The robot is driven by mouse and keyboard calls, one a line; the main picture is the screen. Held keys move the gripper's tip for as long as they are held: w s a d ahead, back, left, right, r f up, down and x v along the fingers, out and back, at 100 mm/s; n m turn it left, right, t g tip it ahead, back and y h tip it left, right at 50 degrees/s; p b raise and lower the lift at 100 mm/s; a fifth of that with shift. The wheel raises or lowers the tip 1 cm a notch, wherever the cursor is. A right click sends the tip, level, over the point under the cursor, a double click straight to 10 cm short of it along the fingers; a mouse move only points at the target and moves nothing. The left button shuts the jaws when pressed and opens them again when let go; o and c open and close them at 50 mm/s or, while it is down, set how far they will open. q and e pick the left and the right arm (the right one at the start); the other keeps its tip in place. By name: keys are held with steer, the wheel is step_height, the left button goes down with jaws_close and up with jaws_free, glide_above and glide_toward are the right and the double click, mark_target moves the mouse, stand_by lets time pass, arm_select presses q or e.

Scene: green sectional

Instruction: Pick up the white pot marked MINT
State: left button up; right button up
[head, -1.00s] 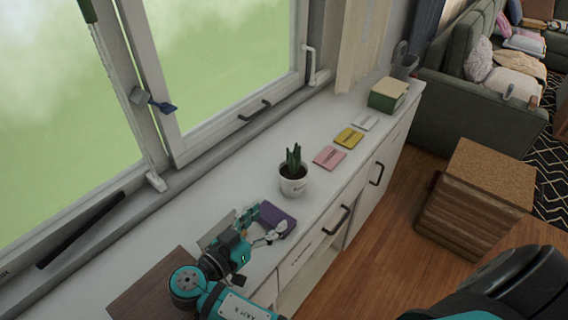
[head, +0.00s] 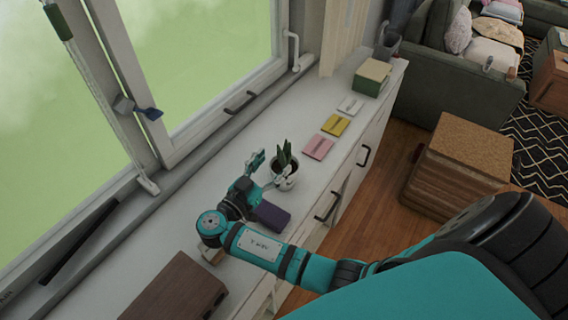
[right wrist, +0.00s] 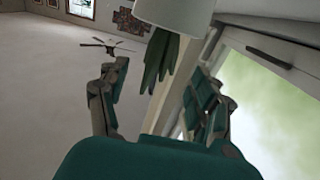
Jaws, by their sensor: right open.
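The white pot (head: 284,181) holds a spiky green plant and stands upright on the white counter (head: 222,158). Its lettering is too small to read. My right gripper (head: 267,172) is open at the pot, one finger on its far left side, the other across its near front. In the right wrist view the pot (right wrist: 178,13) appears upside down at the top, with its leaves hanging between the two open fingers (right wrist: 160,80). I cannot tell whether a finger touches the pot. My left gripper is not in view.
A purple block (head: 271,215) lies just in front of the pot, close to my gripper. Pink (head: 318,148), yellow (head: 336,125) and white (head: 350,106) cards lie behind it, then a green box (head: 371,77). A brown box (head: 175,290) stands nearer. The window borders the left.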

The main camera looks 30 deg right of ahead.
mark_target(279, 157)
steer(key=shift+d+r+p, duration=0.25)
steer(key=shift+d+p, duration=0.1)
steer(key=shift+d, duration=0.15)
steer(key=p+x, duration=0.3)
steer(key=x, duration=0.1)
steer(key=shift+d+r, duration=0.1)
steer(key=shift+w+d, duration=0.15)
steer(key=shift+d, duration=0.1)
steer(key=shift+c, duration=0.5)
steer(key=shift+a, duration=0.1)
steer(key=shift+c, duration=1)
jaws_close()
